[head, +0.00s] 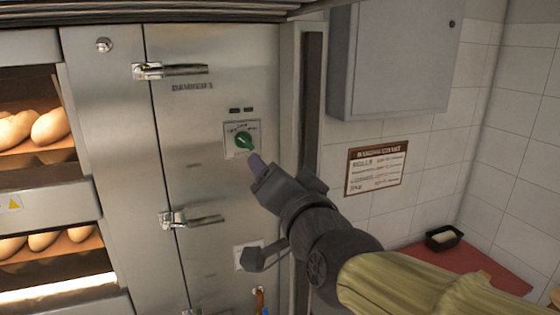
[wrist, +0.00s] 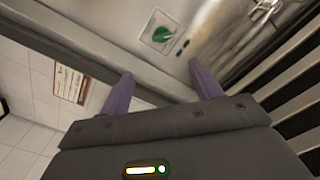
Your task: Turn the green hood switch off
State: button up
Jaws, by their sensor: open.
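The green hood switch (head: 244,141) is a green rotary knob on a pale square plate (head: 231,150), set in the steel panel below the "DAMPER 1" lettering. In the head view its pointer slants down to the right. The switch also shows at the top of the wrist view (wrist: 163,35), ahead of the fingers. My gripper (head: 254,163) is just below and slightly right of the knob in the head view. In the wrist view its two purple fingers (wrist: 158,82) are spread apart with nothing between them. The fingers look apart from the knob.
Chrome latches (head: 170,71) and (head: 190,219) stick out from the panel above and below the switch. Another plate (head: 248,256) sits lower, partly hidden by my arm. Bread ovens (head: 40,195) are at left. A grey wall box (head: 395,60) and a sign (head: 376,167) are at right.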

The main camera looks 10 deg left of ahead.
jog(key=shift+s+d+r+p, duration=0.1)
jog(key=shift+s+p, duration=0.2)
jog(key=shift+p, duration=0.3)
jog(key=w+d+f+n+g+h+b, duration=0.15)
jog(key=d+f+g+h+b, duration=0.35)
jog(key=f, duration=1)
jog(key=w+d+f+g+h+b, duration=0.1)
jog(key=w+d+f+b, duration=0.15)
jog(key=d+f, duration=0.8)
jog(key=s+d+f+g+h+b, duration=0.1)
jog(key=s+d+f+g+b, duration=0.1)
jog(key=f, duration=0.9)
jog(key=s+d+f+n+g+h+b, duration=0.1)
jog(key=s+d+f+g+h+b, duration=0.1)
jog(key=s+d+f, duration=0.5)
notch_tip(320, 180, down, 4)
jog(key=s+g+b, duration=0.1)
jog(key=g, duration=0.1)
jog(key=shift+f+g+b, duration=0.25)
jog(key=shift+g+b, duration=0.05)
jog(key=shift+g, duration=0.1)
jog(key=shift+w+d, duration=0.1)
